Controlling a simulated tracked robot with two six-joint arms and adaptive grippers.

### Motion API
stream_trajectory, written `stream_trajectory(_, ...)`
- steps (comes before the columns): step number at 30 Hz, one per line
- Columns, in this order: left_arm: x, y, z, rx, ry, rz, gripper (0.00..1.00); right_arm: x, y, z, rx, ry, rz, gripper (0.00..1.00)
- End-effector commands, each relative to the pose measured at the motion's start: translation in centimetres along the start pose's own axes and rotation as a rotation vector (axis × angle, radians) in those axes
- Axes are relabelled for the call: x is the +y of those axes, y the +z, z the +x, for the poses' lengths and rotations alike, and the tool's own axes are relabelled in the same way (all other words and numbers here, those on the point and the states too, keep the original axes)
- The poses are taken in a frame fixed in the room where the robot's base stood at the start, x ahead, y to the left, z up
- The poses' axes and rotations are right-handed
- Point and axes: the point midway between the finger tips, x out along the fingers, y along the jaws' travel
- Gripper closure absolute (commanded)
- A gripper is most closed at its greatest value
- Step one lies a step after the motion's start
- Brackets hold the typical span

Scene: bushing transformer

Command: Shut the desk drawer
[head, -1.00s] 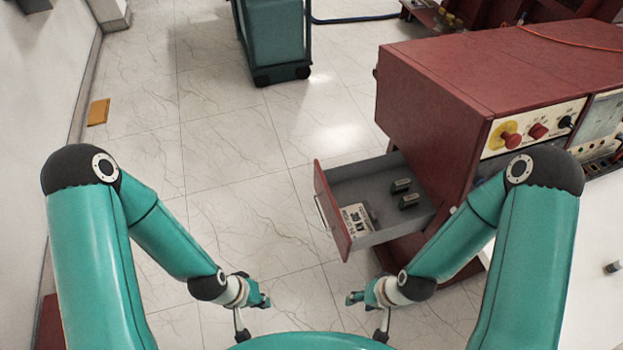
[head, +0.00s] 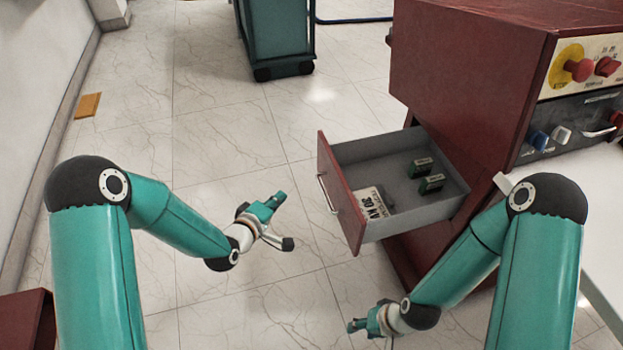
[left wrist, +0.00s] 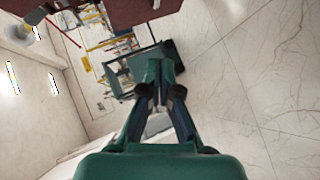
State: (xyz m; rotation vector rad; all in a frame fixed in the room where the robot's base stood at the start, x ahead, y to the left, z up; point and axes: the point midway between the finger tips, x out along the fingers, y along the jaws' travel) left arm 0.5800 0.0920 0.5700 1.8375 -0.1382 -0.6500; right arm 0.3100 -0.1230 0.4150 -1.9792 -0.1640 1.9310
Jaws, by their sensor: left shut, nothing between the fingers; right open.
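The desk drawer (head: 341,195) stands pulled out from the dark red desk (head: 455,85), with a red front and a metal handle (head: 327,193) facing left. Inside lie two small dark green blocks and a pale printed card (head: 372,203). My left gripper (head: 280,220) is shut and empty, to the left of the drawer front and apart from it. The left wrist view shows its fingers (left wrist: 158,90) together with nothing between them. My right gripper (head: 358,325) is open and empty, low in front of the drawer, apart from it.
A green wheeled cart (head: 275,40) stands at the back. A control panel with knobs (head: 580,75) is on the desk at the right. A yellow-orange piece (head: 88,105) lies by the left wall. The tiled floor left of the drawer is clear.

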Motion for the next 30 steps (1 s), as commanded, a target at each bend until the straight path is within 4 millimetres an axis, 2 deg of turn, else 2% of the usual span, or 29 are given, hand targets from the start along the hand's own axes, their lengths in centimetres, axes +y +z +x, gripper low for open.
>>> stream_trajectory(1, -1.1, 0.0, 1.7, 0.017, 0.072, -0.037, 1.00, 1.2, 0.0, 3.4, 0.000, 0.000, 0.000, 0.54)
stream_trajectory(3, -0.2, -0.5, 2.6, 0.029, 0.163, -0.094, 1.00, 1.9, 0.0, 5.1, 0.000, 0.000, 0.000, 0.54)
stream_trajectory(7, 1.2, -1.0, 3.5, 0.028, 0.289, -0.175, 1.00, 2.6, -0.1, 7.3, 0.000, 0.000, 0.000, 0.54)
stream_trajectory(11, 2.2, -1.3, 3.7, 0.019, 0.358, -0.220, 1.00, 3.0, -0.1, 8.2, 0.001, 0.000, 0.000, 0.54)
stream_trajectory(17, 3.2, -1.4, 4.8, 0.015, 0.379, -0.233, 1.00, 3.0, -0.1, 8.4, 0.001, 0.000, 0.000, 0.54)
stream_trajectory(20, 3.7, -1.5, 6.0, 0.016, 0.379, -0.232, 1.00, 3.1, -0.1, 8.6, 0.001, 0.000, 0.000, 0.54)
stream_trajectory(30, 5.9, -1.9, 12.3, 0.017, 0.377, -0.231, 1.00, 3.6, -0.1, 9.9, 0.001, 0.000, 0.000, 0.54)
